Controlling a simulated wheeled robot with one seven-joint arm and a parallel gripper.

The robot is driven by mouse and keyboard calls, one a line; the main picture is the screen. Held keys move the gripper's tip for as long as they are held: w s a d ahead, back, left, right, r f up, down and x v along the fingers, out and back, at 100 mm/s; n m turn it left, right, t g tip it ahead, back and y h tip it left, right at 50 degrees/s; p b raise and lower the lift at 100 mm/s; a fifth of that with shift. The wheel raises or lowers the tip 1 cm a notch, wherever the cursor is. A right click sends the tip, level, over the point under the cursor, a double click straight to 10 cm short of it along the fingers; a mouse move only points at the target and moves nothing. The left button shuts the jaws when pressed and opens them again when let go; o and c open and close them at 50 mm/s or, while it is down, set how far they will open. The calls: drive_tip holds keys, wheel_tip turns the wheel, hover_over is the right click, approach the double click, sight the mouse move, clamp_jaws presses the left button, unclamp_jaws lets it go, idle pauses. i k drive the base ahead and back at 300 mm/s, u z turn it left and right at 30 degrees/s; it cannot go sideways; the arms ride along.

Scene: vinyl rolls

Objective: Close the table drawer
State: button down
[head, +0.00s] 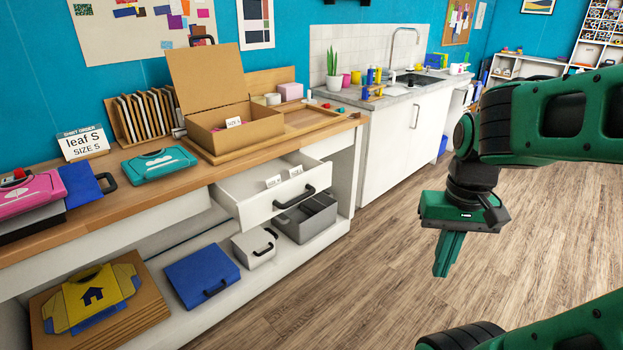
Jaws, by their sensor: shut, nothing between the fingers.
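The table drawer (262,208) is white with a black bar handle (295,198) on its front. It is pulled out from under the wooden worktop (150,184), and small white labelled cards (274,181) show inside it. My gripper (442,274) is green, points down and is shut with nothing in it. In the picture it is to the right of the drawer, apart from it, over the open floor.
A cardboard box (245,133) stands open on the worktop above the drawer. A grey bin (306,222) and a blue case (202,276) are on the lower shelf. A white sink cabinet (392,155) stands behind. The wooden floor (370,290) in front is clear.

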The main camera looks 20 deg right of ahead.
sight(244, 196)
drive_tip(key=u, duration=0.05)
drive_tip(key=i, duration=1)
drive_tip(key=z, duration=0.05)
